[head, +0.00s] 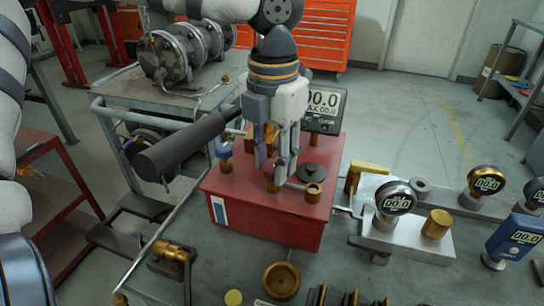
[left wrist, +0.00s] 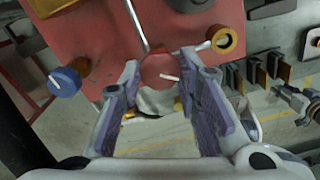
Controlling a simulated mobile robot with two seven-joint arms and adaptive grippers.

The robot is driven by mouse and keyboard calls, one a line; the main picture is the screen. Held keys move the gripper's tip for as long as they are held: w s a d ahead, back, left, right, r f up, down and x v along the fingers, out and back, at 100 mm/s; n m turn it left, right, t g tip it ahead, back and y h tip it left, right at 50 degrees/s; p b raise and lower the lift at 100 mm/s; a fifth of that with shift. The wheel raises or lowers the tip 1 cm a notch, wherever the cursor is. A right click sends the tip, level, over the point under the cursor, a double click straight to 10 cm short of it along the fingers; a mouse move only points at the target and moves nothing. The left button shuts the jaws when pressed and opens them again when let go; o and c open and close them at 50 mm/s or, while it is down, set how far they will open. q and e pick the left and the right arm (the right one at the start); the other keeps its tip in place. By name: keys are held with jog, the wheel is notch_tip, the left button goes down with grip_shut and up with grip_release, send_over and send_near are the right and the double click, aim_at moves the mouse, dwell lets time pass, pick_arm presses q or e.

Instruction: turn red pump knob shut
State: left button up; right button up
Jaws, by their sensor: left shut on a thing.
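The red pump box (head: 265,222) stands in the middle of the head view. The red round knob (left wrist: 160,70), with a white pointer line, is on it in the left wrist view, between my finger pads. In the head view this knob is hidden by my gripper. My left gripper (head: 272,178) points down onto the box top, its fingers closed around the red knob. It also shows in the left wrist view (left wrist: 160,76), one finger on each side of the knob. The white pointer slants slightly down to the right.
A blue knob (left wrist: 65,82) sits on the same box to one side. A brass-ended pipe fitting (head: 314,190) and a digital gauge (head: 325,108) stand close to my gripper. Dial gauges (head: 395,200) and a brass valve handle (head: 367,172) are to the right.

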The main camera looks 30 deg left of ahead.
aim_at(273, 165)
pick_arm(q)
jog(key=m, duration=0.5)
jog(key=shift+m, duration=0.3)
jog(key=m, duration=0.5)
jog(key=shift+m, duration=0.4)
jog(key=o, duration=1.1)
jog(key=shift+o, duration=0.2)
jog(key=shift+r, duration=0.1)
notch_tip(273, 165, up, 12)
